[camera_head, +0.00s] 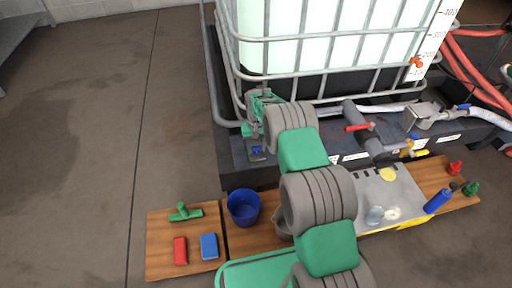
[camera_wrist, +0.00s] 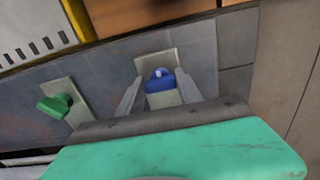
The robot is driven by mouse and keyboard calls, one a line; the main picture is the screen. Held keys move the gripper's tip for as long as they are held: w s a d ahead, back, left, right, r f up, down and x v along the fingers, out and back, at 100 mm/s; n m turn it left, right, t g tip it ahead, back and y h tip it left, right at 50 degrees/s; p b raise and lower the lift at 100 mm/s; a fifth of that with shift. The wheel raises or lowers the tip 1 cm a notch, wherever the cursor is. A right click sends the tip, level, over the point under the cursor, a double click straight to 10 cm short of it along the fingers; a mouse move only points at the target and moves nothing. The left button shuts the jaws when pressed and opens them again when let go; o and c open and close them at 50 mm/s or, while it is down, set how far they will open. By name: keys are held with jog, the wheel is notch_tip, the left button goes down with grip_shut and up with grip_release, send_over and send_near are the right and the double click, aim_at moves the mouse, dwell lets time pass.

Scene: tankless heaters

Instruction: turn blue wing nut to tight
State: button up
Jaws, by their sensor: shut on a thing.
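The blue wing nut (camera_wrist: 160,84) sits on a pale plate (camera_wrist: 154,64) on the grey surface in the wrist view. It has a blue body and a small pale tip in its middle. My gripper (camera_wrist: 160,76) has one finger on each side of the nut and is shut on it. The exact contact is hard to make out, and the nut's lower side is partly hidden by my gripper. In the head view a small blue part (camera_head: 257,149) shows on the dark base below the end of my arm. I cannot tell how tight the nut is.
A green wing nut (camera_wrist: 57,104) on its own plate is left of the blue one. The caged tank (camera_head: 330,40) rises behind. Wooden boards in front hold a blue bucket (camera_head: 243,207), a red block (camera_head: 180,250) and a blue block (camera_head: 209,246). The left floor is clear.

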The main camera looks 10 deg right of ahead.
aim_at(256, 147)
jog(key=o, duration=1.4)
jog(key=shift+r, duration=0.1)
notch_tip(256, 147, up, 8)
jog(key=p, duration=0.3)
jog(key=shift+f, duration=0.2)
